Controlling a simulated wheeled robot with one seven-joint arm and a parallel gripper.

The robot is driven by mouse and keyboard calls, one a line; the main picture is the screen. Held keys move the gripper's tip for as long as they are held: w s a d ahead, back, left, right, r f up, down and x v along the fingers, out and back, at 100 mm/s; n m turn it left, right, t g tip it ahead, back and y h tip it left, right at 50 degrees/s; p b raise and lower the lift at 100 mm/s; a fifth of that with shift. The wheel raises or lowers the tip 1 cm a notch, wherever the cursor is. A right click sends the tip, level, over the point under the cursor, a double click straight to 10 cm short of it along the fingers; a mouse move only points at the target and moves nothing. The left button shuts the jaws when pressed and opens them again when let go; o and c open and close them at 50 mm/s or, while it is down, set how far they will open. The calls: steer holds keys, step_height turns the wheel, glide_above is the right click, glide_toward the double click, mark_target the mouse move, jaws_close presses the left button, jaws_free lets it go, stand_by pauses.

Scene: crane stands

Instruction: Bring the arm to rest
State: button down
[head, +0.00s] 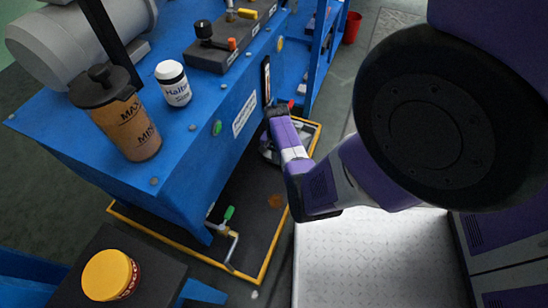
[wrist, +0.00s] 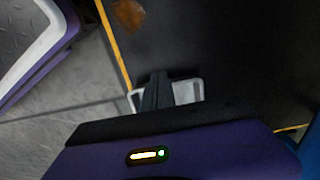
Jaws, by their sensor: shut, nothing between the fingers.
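My gripper (wrist: 158,78) shows in the wrist view as dark fingers close together, shut and empty. They are over the dark floor of a yellow-edged tray (wrist: 215,40), with a brown rust patch (wrist: 130,14) ahead of them. In the head view my purple and white arm (head: 290,140) is bent and reaches down beside the front of the blue machine. My gripper is mostly hidden there behind the end of the arm.
The blue machine (head: 175,135) carries a brown shaker cup (head: 127,125) and a white bottle (head: 174,88). A green-handled valve (head: 229,213) sticks out below. A yellow-lidded jar (head: 108,275) stands on a dark block at lower left. A red bucket (head: 352,28) stands far back.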

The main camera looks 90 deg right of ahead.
steer(key=shift+r, duration=0.15)
steer(key=w+a+r+n+t+h, duration=0.1)
steer(key=a+r+n+t+h, duration=0.15)
steer(key=a+n, duration=0.4)
steer(key=w+a+r+n+t+h, duration=0.1)
steer(key=a+r+n+t+h, duration=0.15)
steer(key=a+n, duration=0.4)
steer(key=a+r+n+t+y, duration=0.3)
steer(key=a+r+n+t, duration=0.35)
steer(key=a+r, duration=1.45)
steer(key=a+r+n+t+y+p, duration=0.1)
steer(key=a+r+p, duration=0.1)
steer(key=r+p, duration=1.1)
steer(key=s+a+r+n+t+y+p, duration=0.1)
steer(key=a+r+t+p, duration=0.1)
steer(key=r+p, duration=1.2)
step_height(320, 180, up, 12)
steer(key=shift+s+a+f, duration=0.1)
steer(key=shift+s+a, duration=0.2)
steer(key=shift+a, duration=0.55)
steer(key=c, duration=2.2)
jaws_free()
